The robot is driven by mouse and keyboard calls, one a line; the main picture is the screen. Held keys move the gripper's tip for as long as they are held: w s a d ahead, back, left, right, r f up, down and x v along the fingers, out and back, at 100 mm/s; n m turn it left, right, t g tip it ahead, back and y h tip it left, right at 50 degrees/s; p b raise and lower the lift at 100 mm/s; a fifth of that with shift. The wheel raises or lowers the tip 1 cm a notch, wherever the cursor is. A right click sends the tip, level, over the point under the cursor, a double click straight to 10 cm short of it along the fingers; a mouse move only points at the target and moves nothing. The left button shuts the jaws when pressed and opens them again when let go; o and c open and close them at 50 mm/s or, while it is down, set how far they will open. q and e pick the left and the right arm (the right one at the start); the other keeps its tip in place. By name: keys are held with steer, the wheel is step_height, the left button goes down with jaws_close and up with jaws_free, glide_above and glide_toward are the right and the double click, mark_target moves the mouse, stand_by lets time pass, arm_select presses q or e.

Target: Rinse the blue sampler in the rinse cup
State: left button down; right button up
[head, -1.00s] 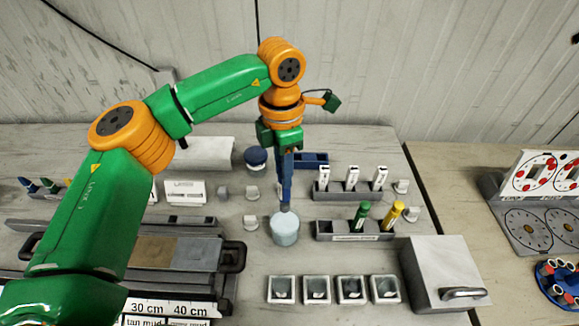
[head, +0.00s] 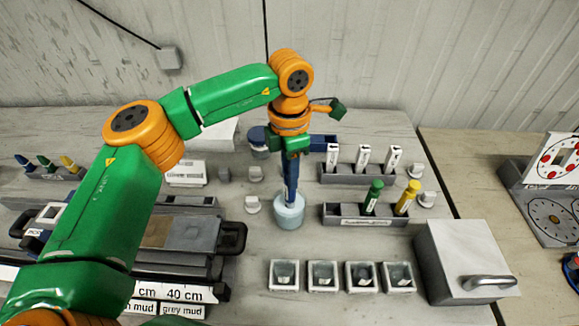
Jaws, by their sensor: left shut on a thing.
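My left gripper (head: 291,152) is shut on the blue sampler (head: 290,180), which it holds upright, pointing down. The rinse cup (head: 289,213), a pale blue-white round cup, stands on the bench directly below. The sampler's lower end is at the cup's mouth and looks to be inside it; how deep it reaches is hidden. A green sampler (head: 373,195) and a yellow sampler (head: 407,197) stand in a grey rack (head: 350,217) to the right of the cup. My right gripper is not in view.
Several small square cups (head: 322,276) stand in a row in front. A grey box with a handle (head: 459,257) is at front right. White-labelled tubes stand in a rack (head: 345,178) behind. A core tray (head: 170,240) lies left, close to the cup.

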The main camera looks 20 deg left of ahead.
arm_select(q)
steer(key=shift+d+f, duration=0.1)
steer(key=shift+f, duration=0.65)
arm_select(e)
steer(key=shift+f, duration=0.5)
arm_select(q)
steer(key=shift+a, duration=0.2)
steer(key=shift+f+b, duration=0.65)
steer(key=shift+b, duration=0.1)
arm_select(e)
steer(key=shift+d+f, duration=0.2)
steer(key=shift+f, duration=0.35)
